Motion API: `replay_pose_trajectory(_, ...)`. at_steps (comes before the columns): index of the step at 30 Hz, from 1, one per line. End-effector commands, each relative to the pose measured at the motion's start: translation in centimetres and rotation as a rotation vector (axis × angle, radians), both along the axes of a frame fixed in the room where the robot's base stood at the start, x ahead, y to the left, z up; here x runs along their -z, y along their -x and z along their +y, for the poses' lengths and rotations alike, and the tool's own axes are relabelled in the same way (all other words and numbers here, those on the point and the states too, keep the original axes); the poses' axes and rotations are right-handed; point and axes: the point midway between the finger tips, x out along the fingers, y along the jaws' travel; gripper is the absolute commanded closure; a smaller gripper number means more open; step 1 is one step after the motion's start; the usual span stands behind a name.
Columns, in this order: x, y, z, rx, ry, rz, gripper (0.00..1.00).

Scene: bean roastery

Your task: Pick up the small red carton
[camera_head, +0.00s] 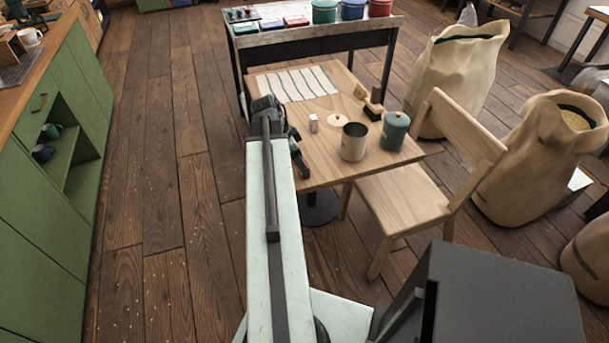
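A small flat red box (296,21), which may be the red carton, lies on the grey-topped table (320,36) at the back, right of a flat teal box (271,24). My arm reaches forward from the bottom of the picture. My dark gripper (298,150) is at its far end, over the left edge of the nearer wooden table (345,95), well short of the red box. A small red patch (305,169) shows at its tip; I cannot tell whether it is a finger or something held. The finger opening is hidden.
The wooden table holds a striped cloth (297,84), a metal cup (354,142), a teal canister (394,131) and a small pale shaker (313,123). A wooden chair (405,198) and bean sacks (540,150) stand right. Green cabinets (50,215) line the left; floor between is clear.

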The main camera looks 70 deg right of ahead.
Motion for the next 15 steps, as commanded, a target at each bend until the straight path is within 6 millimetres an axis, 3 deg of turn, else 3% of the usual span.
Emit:
replay_pose_trajectory(5,1.0,0.2,-0.3,0.0,0.0,0.0,0.36)
replay_pose_trajectory(12,4.8,1.3,-1.4,0.0,0.0,0.0,0.36)
replay_pose_trajectory(15,5.0,1.5,-1.5,-0.001,0.0,0.0,0.36)
